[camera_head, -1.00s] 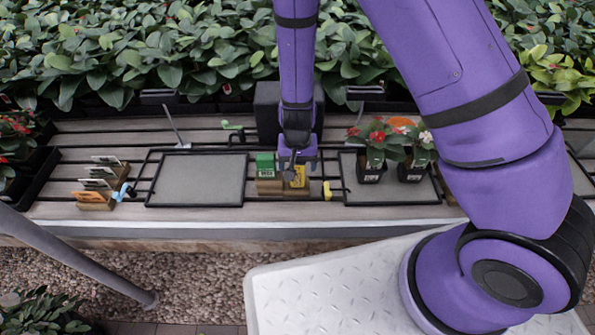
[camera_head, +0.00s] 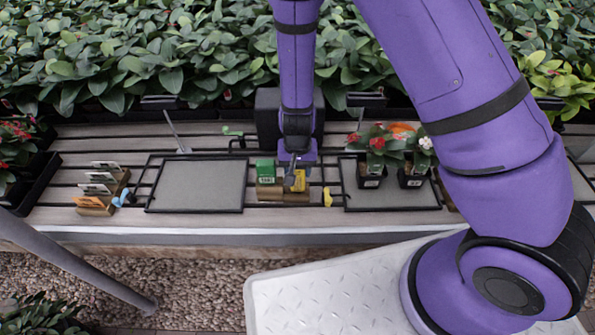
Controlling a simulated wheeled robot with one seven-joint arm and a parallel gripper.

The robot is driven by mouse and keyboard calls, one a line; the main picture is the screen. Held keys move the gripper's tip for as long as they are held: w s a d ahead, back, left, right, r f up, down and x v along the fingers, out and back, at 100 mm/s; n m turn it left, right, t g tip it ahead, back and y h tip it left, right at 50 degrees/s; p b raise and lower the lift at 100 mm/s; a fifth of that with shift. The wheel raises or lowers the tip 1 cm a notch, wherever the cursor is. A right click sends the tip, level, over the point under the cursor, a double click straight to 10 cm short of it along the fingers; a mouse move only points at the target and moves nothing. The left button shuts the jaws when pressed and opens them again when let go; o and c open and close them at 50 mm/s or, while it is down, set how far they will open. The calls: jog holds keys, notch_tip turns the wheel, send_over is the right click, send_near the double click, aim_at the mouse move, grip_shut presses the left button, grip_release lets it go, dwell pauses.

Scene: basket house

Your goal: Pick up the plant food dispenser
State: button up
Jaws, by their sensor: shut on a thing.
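A small yellow box (camera_head: 299,181) with a dark mark stands in a brown wooden holder (camera_head: 270,190) on the slatted bench. A green box (camera_head: 265,170) stands just left of it in the same holder. My gripper (camera_head: 297,170) points down over the yellow box and is shut on it; its fingers partly cover the box. The yellow box is still at the holder, and I cannot tell if it is lifted. No readable label shows which thing is the plant food dispenser.
Grey trays (camera_head: 200,184) lie left and right of the holder. Two potted flowers (camera_head: 372,168) stand on the right tray. A small yellow piece (camera_head: 327,197) lies right of the holder. Labelled cards (camera_head: 96,189) stand in a rack at left. Dense plants line the back.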

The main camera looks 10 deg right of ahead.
notch_tip(320, 180, up, 9)
jog(key=shift+r, duration=0.15)
dwell(0.4)
